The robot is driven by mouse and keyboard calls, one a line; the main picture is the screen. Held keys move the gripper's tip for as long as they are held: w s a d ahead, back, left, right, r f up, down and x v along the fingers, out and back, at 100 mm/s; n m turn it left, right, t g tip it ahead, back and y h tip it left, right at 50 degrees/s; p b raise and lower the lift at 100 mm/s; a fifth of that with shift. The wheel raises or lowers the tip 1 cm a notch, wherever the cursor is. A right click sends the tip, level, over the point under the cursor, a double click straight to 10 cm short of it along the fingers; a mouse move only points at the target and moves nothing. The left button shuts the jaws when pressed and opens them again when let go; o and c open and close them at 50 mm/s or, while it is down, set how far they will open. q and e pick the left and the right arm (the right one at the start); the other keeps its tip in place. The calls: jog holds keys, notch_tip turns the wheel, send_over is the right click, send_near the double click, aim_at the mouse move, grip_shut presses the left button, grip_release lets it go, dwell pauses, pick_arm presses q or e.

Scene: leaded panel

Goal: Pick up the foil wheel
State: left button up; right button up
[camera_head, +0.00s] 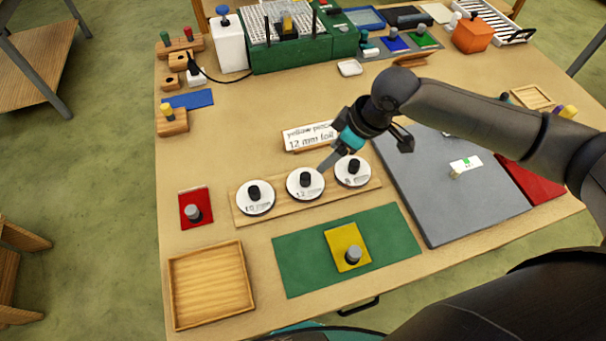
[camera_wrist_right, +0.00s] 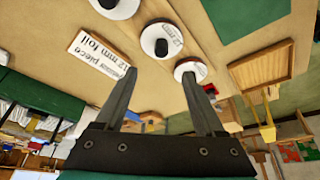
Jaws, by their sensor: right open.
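Three white foil wheels with black knobs stand in a row on a wooden board (camera_head: 237,212). The left wheel (camera_head: 255,208) seems to be marked 10, and the middle wheel (camera_head: 298,193) 12. The mark on the right wheel (camera_head: 360,180) is too small to read. A sign (camera_head: 308,136) behind them reads "yellow piece" and "12 mm foil". My right gripper (camera_head: 324,165) is near the middle wheel's upper right side. The right wrist view shows its fingers (camera_wrist_right: 158,88) apart and empty, with the middle wheel (camera_wrist_right: 150,42) beyond them. My left gripper does not show.
A green mat (camera_head: 290,262) with a yellow glass piece (camera_head: 340,239) lies in front of the board. A red piece (camera_head: 187,200) and an empty wooden tray (camera_head: 207,277) are at the left. A grey panel (camera_head: 428,195) is at the right. Green equipment (camera_head: 300,52) stands behind.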

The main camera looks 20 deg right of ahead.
notch_tip(320, 180, down, 3)
jog(key=a, duration=0.1)
send_over(308, 176)
jog(key=s+d, duration=0.2)
jog(key=f, duration=0.4)
jog(key=shift+w+a+f, duration=0.15)
jog(key=shift+a+f, duration=0.1)
jog(key=shift+w+f, duration=0.1)
jog(key=shift+f, duration=0.2)
jog(key=x, duration=0.4)
jog(key=shift+a+r, duration=0.1)
jog(key=shift+w+a+f+b, duration=0.2)
jog(key=shift+f+b, duration=0.1)
jog(key=shift+f, duration=0.2)
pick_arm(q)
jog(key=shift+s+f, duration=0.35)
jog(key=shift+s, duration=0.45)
pick_arm(e)
grip_shut()
